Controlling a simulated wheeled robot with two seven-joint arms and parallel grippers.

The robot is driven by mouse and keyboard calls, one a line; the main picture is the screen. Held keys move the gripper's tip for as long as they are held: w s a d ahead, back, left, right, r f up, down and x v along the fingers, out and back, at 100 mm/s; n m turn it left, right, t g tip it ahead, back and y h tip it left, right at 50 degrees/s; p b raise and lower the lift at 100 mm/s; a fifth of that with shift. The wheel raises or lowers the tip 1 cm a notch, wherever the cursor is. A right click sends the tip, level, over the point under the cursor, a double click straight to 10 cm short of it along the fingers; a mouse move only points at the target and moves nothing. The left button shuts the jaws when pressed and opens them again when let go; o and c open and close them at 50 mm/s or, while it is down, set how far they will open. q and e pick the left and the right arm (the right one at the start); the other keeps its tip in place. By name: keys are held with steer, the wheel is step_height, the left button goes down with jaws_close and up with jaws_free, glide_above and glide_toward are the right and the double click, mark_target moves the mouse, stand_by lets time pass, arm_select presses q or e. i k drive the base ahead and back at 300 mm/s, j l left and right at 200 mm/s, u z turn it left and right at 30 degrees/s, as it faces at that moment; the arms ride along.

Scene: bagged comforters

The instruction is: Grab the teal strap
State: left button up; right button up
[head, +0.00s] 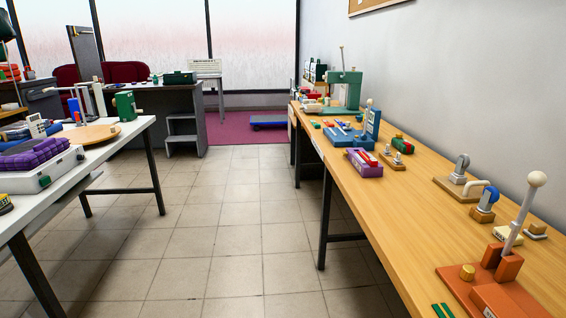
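I cannot make out a thing that is clearly a teal strap. Two short green strips (442,311) lie on the wooden bench (410,235) at its near edge, partly cut off by the bottom of the head view. A purple quilted bundle (40,154) lies on a white case (40,178) on the white table at left. Neither of my grippers is in view.
The wooden bench along the right wall holds an orange lever press (497,285), a purple box (363,163) and a green press (346,90). A white table (110,148) stands at left. The tiled floor (235,225) between them is clear. A blue-topped platform (268,122) lies beyond.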

mark_target(316, 126)
steer(key=i+z, duration=0.15)
steer(key=i, duration=0.4)
steer(key=i+j+z, duration=0.1)
steer(key=i, duration=0.45)
steer(key=i+j+z, duration=0.15)
steer(key=i, duration=0.35)
steer(key=u, duration=0.2)
steer(key=i+j+u, duration=0.1)
steer(key=i+u, duration=0.2)
steer(key=i, duration=2.5)
steer(key=i+z, duration=0.1)
steer(key=i, duration=1.2)
steer(key=i+z, duration=0.1)
steer(key=z, duration=0.4)
steer(key=i+z, duration=0.1)
steer(key=z, duration=0.35)
steer(key=j+z, duration=0.15)
steer(key=z, duration=0.35)
steer(key=i+j+z, duration=0.15)
steer(key=z, duration=0.3)
steer(key=j+z, duration=0.1)
steer(key=z, duration=0.4)
steer(key=j+z, duration=0.2)
steer(key=z, duration=0.25)
